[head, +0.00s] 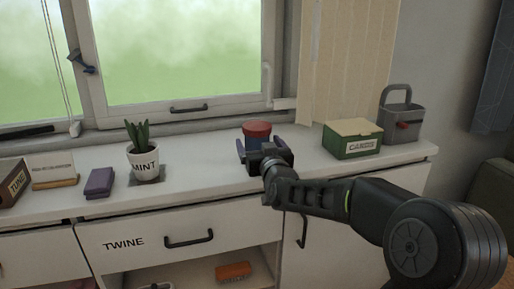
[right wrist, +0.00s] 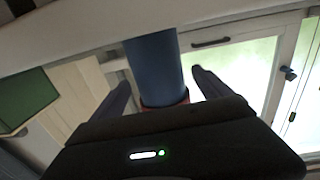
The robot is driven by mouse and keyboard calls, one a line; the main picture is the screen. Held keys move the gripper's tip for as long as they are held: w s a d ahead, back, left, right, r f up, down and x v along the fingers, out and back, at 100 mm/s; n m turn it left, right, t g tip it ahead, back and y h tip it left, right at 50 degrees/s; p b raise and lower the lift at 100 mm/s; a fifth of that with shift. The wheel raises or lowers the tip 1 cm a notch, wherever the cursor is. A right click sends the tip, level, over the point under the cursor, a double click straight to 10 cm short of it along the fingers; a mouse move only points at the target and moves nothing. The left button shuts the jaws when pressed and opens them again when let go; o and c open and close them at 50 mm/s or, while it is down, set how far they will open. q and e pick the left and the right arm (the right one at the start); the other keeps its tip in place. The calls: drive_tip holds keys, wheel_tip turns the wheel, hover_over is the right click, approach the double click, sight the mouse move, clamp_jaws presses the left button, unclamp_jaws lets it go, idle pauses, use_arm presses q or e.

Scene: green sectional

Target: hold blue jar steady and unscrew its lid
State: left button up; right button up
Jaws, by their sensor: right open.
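The blue jar (head: 257,143) with its red lid (head: 257,127) stands upright on the white counter, below the window. In the right wrist view, which is upside down, the blue jar body (right wrist: 155,68) is seen between the fingers, with a strip of the reddish lid (right wrist: 165,103) below it. My right gripper (head: 259,146) is open in front of the jar, one finger to each side. Gaps show between the fingers and the jar in the right wrist view. The gripper partly hides the jar's lower part. My left gripper is not in view.
A green box (head: 352,146) and a grey caddy (head: 401,122) stand to the right. A potted plant labelled MINT (head: 143,163), a purple block (head: 99,183) and a small card holder (head: 55,172) stand to the left. The counter between plant and jar is clear.

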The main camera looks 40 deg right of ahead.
drive_tip(key=x, duration=0.2)
drive_tip(key=shift+w+d, duration=0.1)
drive_tip(key=shift+w, duration=0.15)
drive_tip(key=shift+c, duration=0.2)
drive_tip(key=c, duration=1.5)
drive_tip(key=shift+o, duration=0.2)
drive_tip(key=shift+r, duration=0.15)
wheel_tip(320, 180, up, 10)
drive_tip(key=p, duration=0.2)
drive_tip(key=shift+p, duration=0.3)
